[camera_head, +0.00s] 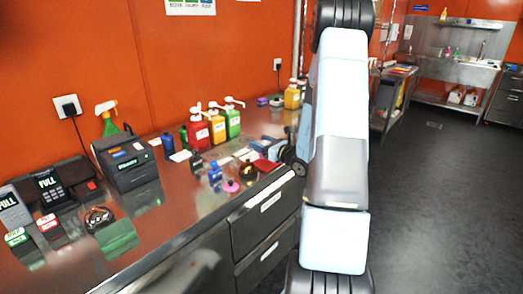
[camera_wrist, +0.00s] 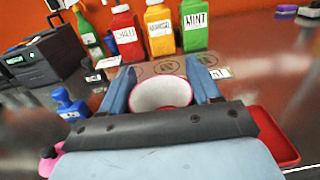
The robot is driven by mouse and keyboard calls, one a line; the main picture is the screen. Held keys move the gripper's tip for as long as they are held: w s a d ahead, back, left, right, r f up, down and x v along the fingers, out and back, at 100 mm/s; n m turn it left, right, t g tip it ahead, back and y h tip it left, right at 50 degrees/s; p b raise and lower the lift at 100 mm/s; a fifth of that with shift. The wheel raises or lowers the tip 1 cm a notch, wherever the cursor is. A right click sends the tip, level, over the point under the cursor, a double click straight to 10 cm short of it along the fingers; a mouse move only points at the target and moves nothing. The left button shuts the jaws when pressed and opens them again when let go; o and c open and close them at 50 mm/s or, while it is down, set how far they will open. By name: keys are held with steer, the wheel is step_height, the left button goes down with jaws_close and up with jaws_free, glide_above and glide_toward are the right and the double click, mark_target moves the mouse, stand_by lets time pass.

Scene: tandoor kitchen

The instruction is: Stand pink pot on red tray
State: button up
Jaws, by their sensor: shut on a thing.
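The pink pot (camera_wrist: 161,106) shows in the wrist view as a round, pink-rimmed vessel with a pale inside. My gripper (camera_wrist: 160,80) is shut on it, with one blue finger at each side. The pot's lower part is hidden by the gripper body. The red tray (camera_wrist: 275,140) shows at the right, partly hidden under my gripper. In the head view the red tray (camera_head: 265,165) lies near the counter's front edge, beside my gripper. I cannot tell how high the pot is above the counter.
Red, orange and green pump bottles (camera_head: 217,128) stand behind on the steel counter (camera_head: 180,215). A brown marked card (camera_wrist: 148,70) lies beyond the pot. A black printer (camera_head: 125,160) stands farther left.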

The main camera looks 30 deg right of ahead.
steer(key=shift+w+d+f, duration=0.15)
steer(key=shift+f, duration=0.1)
steer(key=shift+w+d+f, duration=0.1)
steer(key=shift+f, duration=1.55)
steer(key=o, duration=1.3)
steer(key=shift+f, duration=0.1)
